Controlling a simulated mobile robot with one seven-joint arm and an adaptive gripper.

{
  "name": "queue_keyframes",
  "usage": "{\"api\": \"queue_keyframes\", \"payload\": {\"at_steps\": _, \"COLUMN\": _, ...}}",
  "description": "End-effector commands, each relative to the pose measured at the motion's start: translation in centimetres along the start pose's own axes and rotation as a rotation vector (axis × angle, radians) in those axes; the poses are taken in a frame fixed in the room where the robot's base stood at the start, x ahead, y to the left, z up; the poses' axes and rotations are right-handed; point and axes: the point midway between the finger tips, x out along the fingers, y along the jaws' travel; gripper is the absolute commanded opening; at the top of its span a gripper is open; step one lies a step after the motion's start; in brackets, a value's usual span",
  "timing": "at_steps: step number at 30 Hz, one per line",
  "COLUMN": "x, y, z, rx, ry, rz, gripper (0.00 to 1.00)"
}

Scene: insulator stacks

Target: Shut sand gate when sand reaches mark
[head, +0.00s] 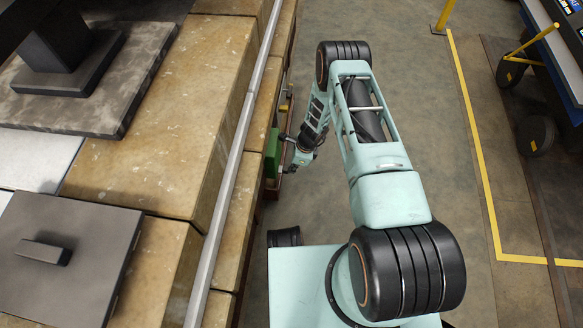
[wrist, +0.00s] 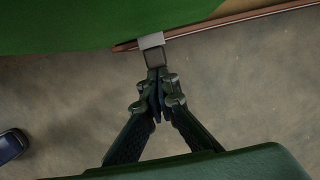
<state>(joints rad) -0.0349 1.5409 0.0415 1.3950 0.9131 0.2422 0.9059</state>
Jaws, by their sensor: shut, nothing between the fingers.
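My gripper (wrist: 157,98) is shut and empty in the wrist view. Its fingertips meet close to a small grey tab with a loop-like lower part (wrist: 152,43). The tab sits at the edge of a large green panel (wrist: 70,25). The fingertips overlap the tab's lower end in the picture; I cannot tell whether they touch it. In the head view a green box-like part (head: 272,153) is on the side of the masonry, with my wrist just right of it. I cannot pick out the sand, the mark or the gate's position.
Tan masonry blocks (head: 190,110) with a grey rail (head: 232,150) fill the left. A dark lidded plate (head: 65,255) lies on top. Open concrete floor (head: 440,130) lies right, bounded by a yellow line (head: 482,180). A blue wheeled cart (head: 560,70) stands beyond.

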Motion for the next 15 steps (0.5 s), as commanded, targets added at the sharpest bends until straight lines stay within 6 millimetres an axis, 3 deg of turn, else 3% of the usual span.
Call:
{"api": "queue_keyframes", "payload": {"at_steps": 1, "x": 0.0, "y": 0.1, "z": 0.7, "rx": -0.002, "ry": -0.011, "rz": 0.002, "gripper": 0.00}}
{"api": "queue_keyframes", "payload": {"at_steps": 8, "x": 0.0, "y": 0.1, "z": 0.9, "rx": -0.002, "ry": -0.014, "rz": 0.003, "gripper": 0.00}}
{"api": "queue_keyframes", "payload": {"at_steps": 15, "x": -0.3, "y": -0.6, "z": -1.2, "rx": -0.001, "ry": -0.009, "rz": 0.001, "gripper": 0.00}}
